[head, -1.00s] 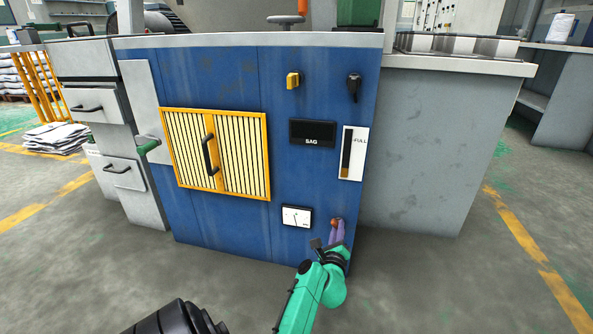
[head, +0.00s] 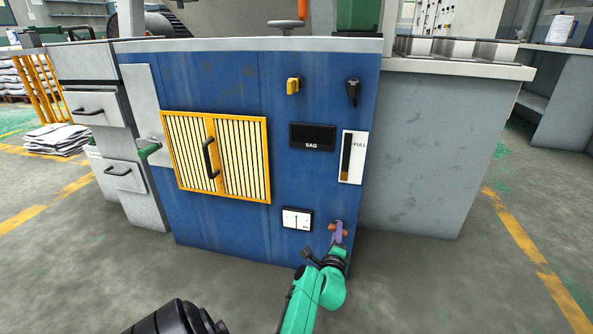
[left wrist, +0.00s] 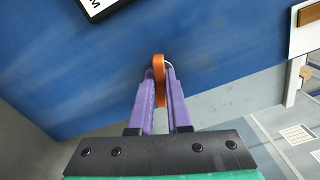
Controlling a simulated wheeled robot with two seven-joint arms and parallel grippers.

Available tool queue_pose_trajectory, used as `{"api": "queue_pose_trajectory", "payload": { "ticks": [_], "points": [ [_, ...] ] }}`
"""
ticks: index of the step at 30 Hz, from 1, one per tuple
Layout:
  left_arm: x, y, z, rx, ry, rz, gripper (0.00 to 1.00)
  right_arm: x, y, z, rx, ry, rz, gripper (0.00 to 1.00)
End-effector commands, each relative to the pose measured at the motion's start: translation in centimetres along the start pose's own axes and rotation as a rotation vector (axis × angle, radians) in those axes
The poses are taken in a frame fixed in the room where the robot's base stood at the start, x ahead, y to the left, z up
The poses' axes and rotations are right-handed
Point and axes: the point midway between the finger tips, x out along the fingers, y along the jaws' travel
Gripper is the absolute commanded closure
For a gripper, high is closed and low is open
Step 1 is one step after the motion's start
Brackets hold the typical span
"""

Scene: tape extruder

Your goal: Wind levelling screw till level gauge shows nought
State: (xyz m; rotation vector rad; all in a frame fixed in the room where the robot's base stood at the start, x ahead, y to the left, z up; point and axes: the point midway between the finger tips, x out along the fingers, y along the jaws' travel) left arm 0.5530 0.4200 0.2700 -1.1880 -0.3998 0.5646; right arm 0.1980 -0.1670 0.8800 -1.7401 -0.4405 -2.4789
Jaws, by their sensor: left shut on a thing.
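The levelling screw's orange-brown head (left wrist: 158,78) sits low on the right of the blue cabinet front. My left gripper (head: 338,231), with purple fingers, is shut on it; in the left wrist view the fingers (left wrist: 160,90) lie on both sides of the head. In the head view the fingers cover much of the screw, and small orange-brown parts show beside them. The level gauge (head: 296,219) is a small white dial just left of and above the screw. Its needle looks about upright near the middle; its marks are too small to read. My right gripper is not in view.
Above the gauge are a black display marked SAG (head: 313,136), a level strip marked FULL (head: 352,157), a yellow switch (head: 293,86) and a black switch (head: 353,92). A yellow-framed grille door (head: 216,157) is left. The floor in front is clear.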

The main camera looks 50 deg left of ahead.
Motion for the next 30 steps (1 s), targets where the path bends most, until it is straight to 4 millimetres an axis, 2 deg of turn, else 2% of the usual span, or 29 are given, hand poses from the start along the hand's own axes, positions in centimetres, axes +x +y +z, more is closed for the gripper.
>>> {"api": "queue_pose_trajectory", "payload": {
  "ticks": [7, 15, 16, 18, 27, 30],
  "points": [
    [0.0, -0.1, 0.1, -0.236, 0.0, -0.001, 1.0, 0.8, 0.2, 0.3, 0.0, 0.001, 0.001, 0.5],
    [0.0, -0.1, 0.0, -0.268, 0.0, -0.001, 1.0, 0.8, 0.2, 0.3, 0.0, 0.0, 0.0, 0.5],
    [0.0, -0.1, 0.0, -0.275, 0.001, -0.001, 0.77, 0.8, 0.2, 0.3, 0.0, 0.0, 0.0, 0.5],
    [0.0, -0.1, 0.0, -0.272, 0.001, -0.001, 0.5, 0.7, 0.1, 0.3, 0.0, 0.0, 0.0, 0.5],
    [0.0, -0.1, 0.0, -0.27, 0.0, -0.001, 0.49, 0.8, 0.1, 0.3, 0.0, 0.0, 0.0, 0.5],
    [-0.7, -0.1, 0.0, -0.27, 0.001, 0.0, 0.49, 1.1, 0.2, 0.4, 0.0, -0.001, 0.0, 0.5]
  ]
}}
